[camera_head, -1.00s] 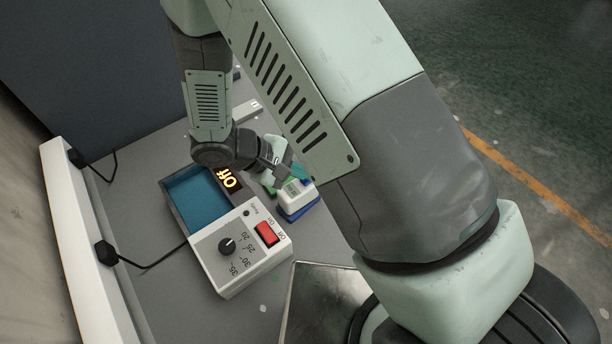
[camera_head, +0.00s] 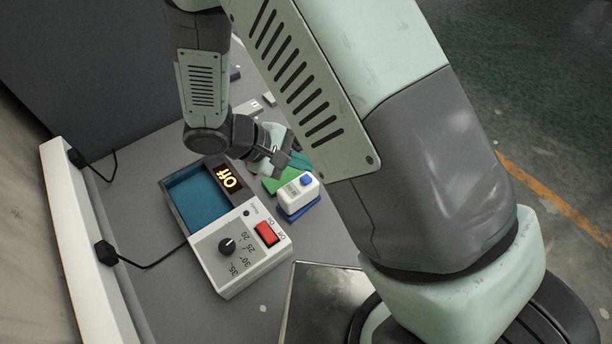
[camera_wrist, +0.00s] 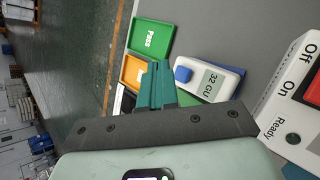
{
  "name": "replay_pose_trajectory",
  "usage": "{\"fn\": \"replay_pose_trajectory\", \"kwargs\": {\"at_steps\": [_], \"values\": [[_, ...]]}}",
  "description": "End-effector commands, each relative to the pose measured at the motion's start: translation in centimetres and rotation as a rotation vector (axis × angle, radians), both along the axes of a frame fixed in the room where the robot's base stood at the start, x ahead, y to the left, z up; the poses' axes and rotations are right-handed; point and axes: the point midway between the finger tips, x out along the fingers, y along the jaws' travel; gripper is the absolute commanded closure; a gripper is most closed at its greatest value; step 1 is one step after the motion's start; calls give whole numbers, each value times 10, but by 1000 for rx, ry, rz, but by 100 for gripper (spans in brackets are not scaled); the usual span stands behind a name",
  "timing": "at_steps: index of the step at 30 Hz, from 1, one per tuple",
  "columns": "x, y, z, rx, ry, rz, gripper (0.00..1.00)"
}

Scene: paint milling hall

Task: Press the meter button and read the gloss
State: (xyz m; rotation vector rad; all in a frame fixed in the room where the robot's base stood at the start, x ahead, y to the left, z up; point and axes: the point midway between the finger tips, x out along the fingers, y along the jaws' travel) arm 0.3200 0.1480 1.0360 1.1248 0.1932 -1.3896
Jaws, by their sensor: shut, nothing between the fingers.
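The gloss meter (camera_head: 292,193) is a small white box with a blue button (camera_head: 307,180), resting on or over a blue piece (camera_head: 300,214). In the wrist view the meter (camera_wrist: 205,93) lies just right of my fingers, and its grey display (camera_wrist: 211,83) reads "32 GU". Its blue button (camera_wrist: 183,74) faces the camera, with nothing on it. My gripper (camera_head: 297,160) is above and beyond the meter in the head view, apart from it. Its teal fingers (camera_wrist: 158,84) are shut together and empty.
A green "Pass" tray (camera_wrist: 152,39) and an orange tray (camera_wrist: 135,71) lie beside the meter. A metal plate (camera_head: 320,290) lies in front.

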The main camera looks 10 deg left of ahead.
Motion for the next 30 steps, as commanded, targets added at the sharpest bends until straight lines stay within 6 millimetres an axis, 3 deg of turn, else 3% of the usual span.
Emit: {"fn": "replay_pose_trajectory", "kwargs": {"at_steps": [11,30], "values": [[0,0,33,1,0,-1,100],[0,0,34,-1,1,0,100]]}}
